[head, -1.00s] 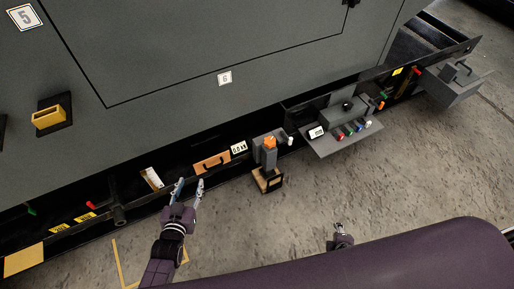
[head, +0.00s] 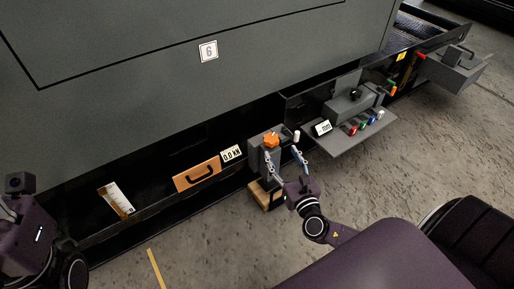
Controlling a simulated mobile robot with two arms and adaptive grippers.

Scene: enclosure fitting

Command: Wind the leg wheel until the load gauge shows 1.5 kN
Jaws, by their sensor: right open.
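The orange leg wheel (head: 271,139) sits on top of a short grey leg (head: 258,160), which stands on a wooden block (head: 262,197). The load gauge (head: 231,154) is a white plate left of the wheel and reads 0.0 kN. My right gripper (head: 281,151) is open, its two fingers pointing up toward the wheel from the near side. One fingertip overlaps the leg just below the wheel; the other is to its right. I cannot tell if either touches. My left gripper (head: 10,208) is partly cut off at the left edge, and its opening is unclear.
An orange panel with a black handle (head: 198,175) and a white tag (head: 116,200) are left of the gauge. A white-tipped post (head: 296,136) stands right beside the wheel. A grey shelf (head: 350,135) with coloured knobs juts out further right. The concrete floor in front is partly clear.

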